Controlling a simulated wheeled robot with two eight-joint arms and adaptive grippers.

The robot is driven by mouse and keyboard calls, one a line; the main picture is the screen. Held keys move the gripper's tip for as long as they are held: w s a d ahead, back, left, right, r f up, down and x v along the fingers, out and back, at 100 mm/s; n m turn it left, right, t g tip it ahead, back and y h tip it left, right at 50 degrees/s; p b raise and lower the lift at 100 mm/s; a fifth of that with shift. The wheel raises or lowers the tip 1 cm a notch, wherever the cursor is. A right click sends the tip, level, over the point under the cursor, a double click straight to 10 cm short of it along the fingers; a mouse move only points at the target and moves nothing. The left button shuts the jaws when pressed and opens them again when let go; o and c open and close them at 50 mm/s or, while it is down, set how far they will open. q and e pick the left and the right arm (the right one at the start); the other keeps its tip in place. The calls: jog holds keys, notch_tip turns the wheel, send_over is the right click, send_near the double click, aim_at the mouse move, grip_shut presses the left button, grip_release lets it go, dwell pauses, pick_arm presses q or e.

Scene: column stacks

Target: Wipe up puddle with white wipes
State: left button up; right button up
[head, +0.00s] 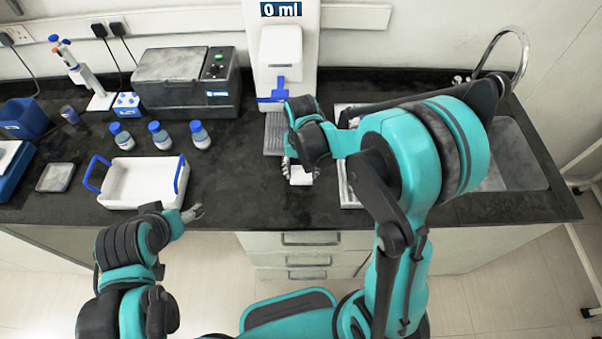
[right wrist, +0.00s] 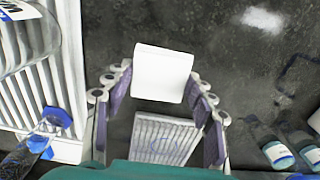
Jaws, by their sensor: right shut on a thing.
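My right gripper (head: 300,168) is shut on a small white block (head: 300,177), which looks like the white wipes. In the right wrist view the white wipes (right wrist: 163,72) sit between the fingers of the right gripper (right wrist: 160,88), over the dark worktop. I cannot clearly make out the puddle. A faint dark outline and a pale patch show on the worktop in the right wrist view, but I cannot tell whether either is liquid. My left gripper (head: 193,213) is low at the counter's front edge, near the white tray; its fingers are too small to judge.
A white tray with blue handles (head: 140,183) stands left, below several blue-capped bottles (head: 160,135). A ribbed rack (head: 350,193) and a sink (head: 515,160) are right.

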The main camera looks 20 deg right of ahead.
jog(key=shift+r+p, duration=0.95)
jog(key=shift+r, duration=0.7)
